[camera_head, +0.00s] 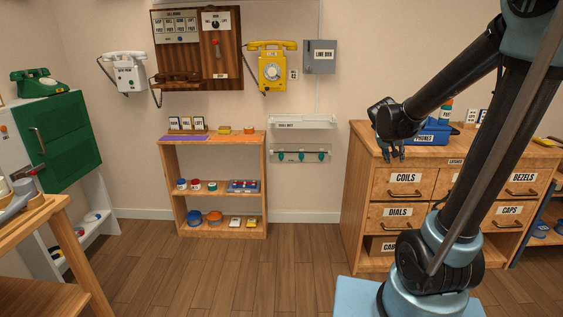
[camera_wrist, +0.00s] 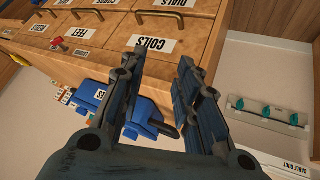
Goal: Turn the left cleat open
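A pale cable duct panel (camera_head: 300,142) is on the back wall between the shelf and the drawer cabinet. Three teal cleats sit in a row low on it: the left cleat (camera_head: 281,156), the middle one (camera_head: 301,155) and the right one (camera_head: 321,154). In the wrist view, which is turned over, the left cleat (camera_wrist: 289,117) is the rightmost. The cleats' exact angles are too small to tell. My gripper (camera_head: 393,155) hangs in front of the drawer cabinet, to the right of the duct and apart from it. In the wrist view my gripper (camera_wrist: 158,62) is open and empty.
A wooden drawer cabinet (camera_head: 403,190) stands right of the duct, with a blue phones box (camera_head: 432,138) on top. A low shelf (camera_head: 213,188) stands left of it. A yellow phone (camera_head: 272,70) and grey line box (camera_head: 319,57) hang above. The floor before the duct is clear.

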